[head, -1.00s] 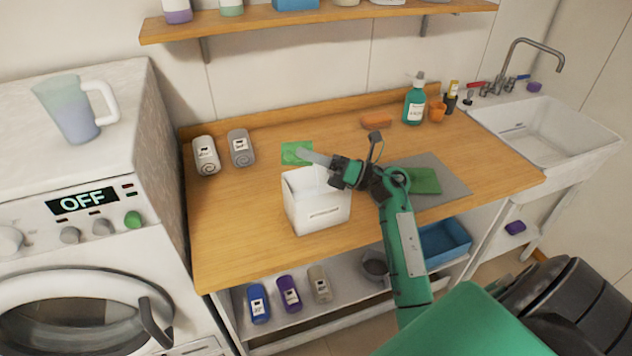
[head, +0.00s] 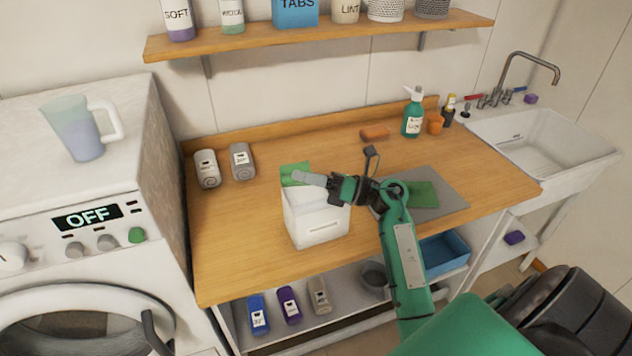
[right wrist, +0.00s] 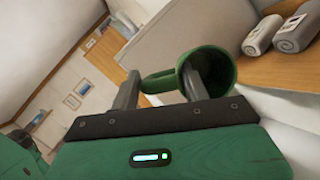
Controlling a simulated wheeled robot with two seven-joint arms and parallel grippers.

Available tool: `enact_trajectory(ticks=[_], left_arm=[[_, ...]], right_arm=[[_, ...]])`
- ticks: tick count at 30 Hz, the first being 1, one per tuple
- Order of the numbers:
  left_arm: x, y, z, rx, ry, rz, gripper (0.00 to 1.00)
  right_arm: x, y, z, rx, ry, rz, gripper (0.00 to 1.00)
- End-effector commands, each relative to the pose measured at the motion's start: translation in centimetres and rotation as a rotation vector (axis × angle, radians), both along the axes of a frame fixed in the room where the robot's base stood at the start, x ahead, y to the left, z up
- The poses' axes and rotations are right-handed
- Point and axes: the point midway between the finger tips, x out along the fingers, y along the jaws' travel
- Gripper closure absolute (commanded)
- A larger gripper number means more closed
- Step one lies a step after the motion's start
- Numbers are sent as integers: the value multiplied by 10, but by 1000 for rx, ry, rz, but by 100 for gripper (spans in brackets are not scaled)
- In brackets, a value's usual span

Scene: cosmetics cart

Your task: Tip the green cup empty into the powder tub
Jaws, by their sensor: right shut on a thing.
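The powder tub (head: 318,222) is the white open box on the wooden counter in the head view. My right gripper (head: 306,178) is over its back left rim. In the right wrist view my right gripper (right wrist: 160,88) is shut on the green cup (right wrist: 222,68), near its handle. The cup lies tipped on its side, its round mouth showing a dark green inside; no contents can be made out. My left gripper is not in view.
A grey mat with a green cloth (head: 423,195) lies to the right, under my forearm. A green pump bottle (head: 412,118) stands at the back. A jug (head: 78,135) stands on the washer. The front left counter is clear.

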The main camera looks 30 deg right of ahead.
Motion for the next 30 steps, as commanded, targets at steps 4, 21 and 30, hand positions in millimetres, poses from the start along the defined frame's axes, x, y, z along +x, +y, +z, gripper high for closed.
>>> enact_trajectory(ticks=[4,21,30], left_arm=[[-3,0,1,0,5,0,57],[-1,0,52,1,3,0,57],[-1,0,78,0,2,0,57]], right_arm=[[1,1,-5,-20,12,0,85],[9,17,2,-180,96,-1,85],[14,25,0,-332,174,-2,85]])
